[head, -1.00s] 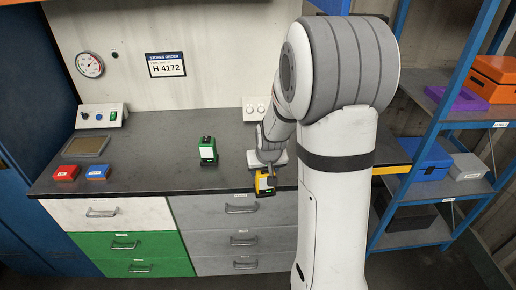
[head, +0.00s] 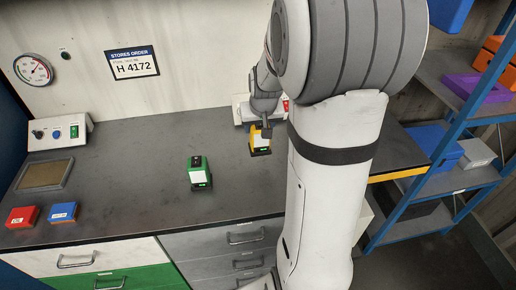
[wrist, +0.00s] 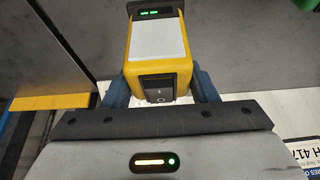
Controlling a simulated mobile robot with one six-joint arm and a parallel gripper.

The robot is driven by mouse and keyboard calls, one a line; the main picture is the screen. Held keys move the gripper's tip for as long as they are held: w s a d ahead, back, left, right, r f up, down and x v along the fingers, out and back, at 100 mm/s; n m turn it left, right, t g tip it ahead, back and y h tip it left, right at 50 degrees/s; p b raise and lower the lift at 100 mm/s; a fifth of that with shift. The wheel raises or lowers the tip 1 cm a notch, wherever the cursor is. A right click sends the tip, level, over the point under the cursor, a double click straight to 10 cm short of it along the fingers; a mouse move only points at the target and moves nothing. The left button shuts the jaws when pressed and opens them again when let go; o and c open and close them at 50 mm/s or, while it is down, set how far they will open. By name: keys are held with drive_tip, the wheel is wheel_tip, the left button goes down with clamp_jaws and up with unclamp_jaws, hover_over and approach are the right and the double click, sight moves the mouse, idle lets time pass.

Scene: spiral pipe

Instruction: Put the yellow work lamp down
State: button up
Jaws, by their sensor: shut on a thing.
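The yellow work lamp (head: 259,140) has a yellow body, a pale panel and a dark base. In the head view it is over the back part of the dark worktop (head: 130,160), to the right of the green lamp (head: 199,173). My gripper (head: 267,128) is at its top and shut on it. In the wrist view the yellow lamp (wrist: 157,55) sits between the two blue fingers of my gripper (wrist: 160,88). I cannot tell whether its base touches the worktop.
A red box (head: 22,216) and a blue box (head: 63,212) lie at the worktop's left front. A control box (head: 58,132) and a tray (head: 45,174) are behind them. A white switch box (head: 243,108) stands behind the yellow lamp. Worktop between the lamps and the tray is clear.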

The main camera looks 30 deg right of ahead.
sight(260, 144)
wheel_tip(260, 144, down, 4)
drive_tip(key=shift+w+r, duration=0.1)
drive_tip(key=shift+r, duration=0.05)
drive_tip(key=shift+f, duration=1.8)
drive_tip(key=shift+f, duration=0.2)
drive_tip(key=o, duration=1.2)
drive_tip(key=shift+c, duration=0.2)
drive_tip(key=shift+r, duration=0.1)
